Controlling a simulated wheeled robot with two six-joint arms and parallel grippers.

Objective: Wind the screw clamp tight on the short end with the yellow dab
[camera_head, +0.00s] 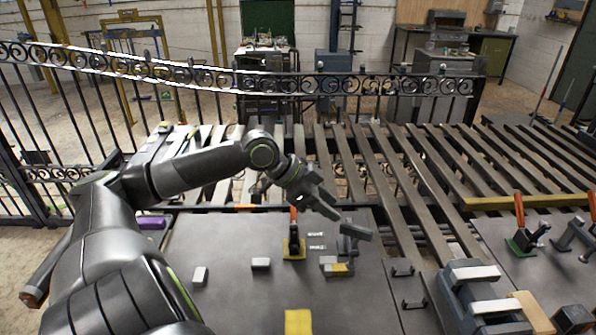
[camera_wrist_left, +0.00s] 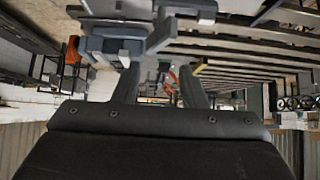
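A grey screw clamp (camera_head: 352,238) stands on the metal table (camera_head: 225,240), at a short piece with a yellow dab (camera_head: 338,269). Whether its screw touches the piece is too small to tell. My left gripper (camera_head: 322,200) is above and just left of the clamp's top, pointing right and down. In the left wrist view its two fingers (camera_wrist_left: 158,88) are apart with nothing clearly held between them. A grey part (camera_wrist_left: 150,40), which looks like the clamp, lies beyond the fingertips. My right gripper is not in view.
A toggle clamp with an orange handle (camera_head: 293,235) stands on a yellow base left of the screw clamp. Small pale blocks (camera_head: 261,264) and a yellow block (camera_head: 298,321) lie on the table. Blue-grey blocks (camera_head: 470,290) stand at right. Slats and a scroll rail (camera_head: 330,84) lie behind.

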